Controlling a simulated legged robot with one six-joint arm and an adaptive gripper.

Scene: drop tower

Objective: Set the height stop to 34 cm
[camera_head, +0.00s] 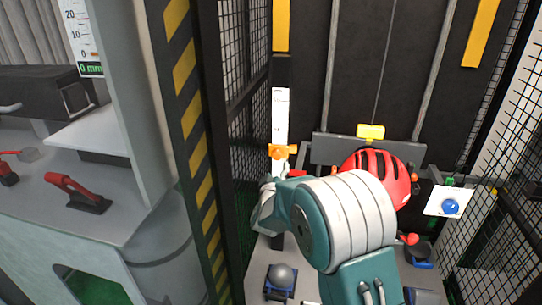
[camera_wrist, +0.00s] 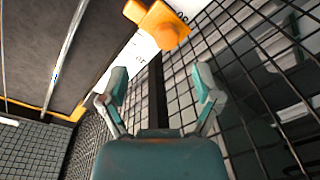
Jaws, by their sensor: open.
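The orange height stop (camera_head: 282,151) sits on a white upright scale strip (camera_head: 281,108) at the left side of the tower. The scale's marks are too small to read in the head view. In the wrist view the orange stop (camera_wrist: 158,25) is at the top, beyond my fingertips, with part of the pale scale (camera_wrist: 141,52) beside it. My gripper (camera_wrist: 161,82) is open and empty, its two teal-tipped fingers apart. In the head view my gripper (camera_head: 268,198) is just below the stop, partly hidden by my own wrist.
A red helmet (camera_head: 378,165) is behind my arm, by a grey crossbar with a yellow block (camera_head: 371,131). A blue button (camera_head: 450,206) is at the right. Black mesh (camera_head: 250,120) and a striped post (camera_head: 190,120) bound the left side. A bench (camera_head: 75,215) stands far left.

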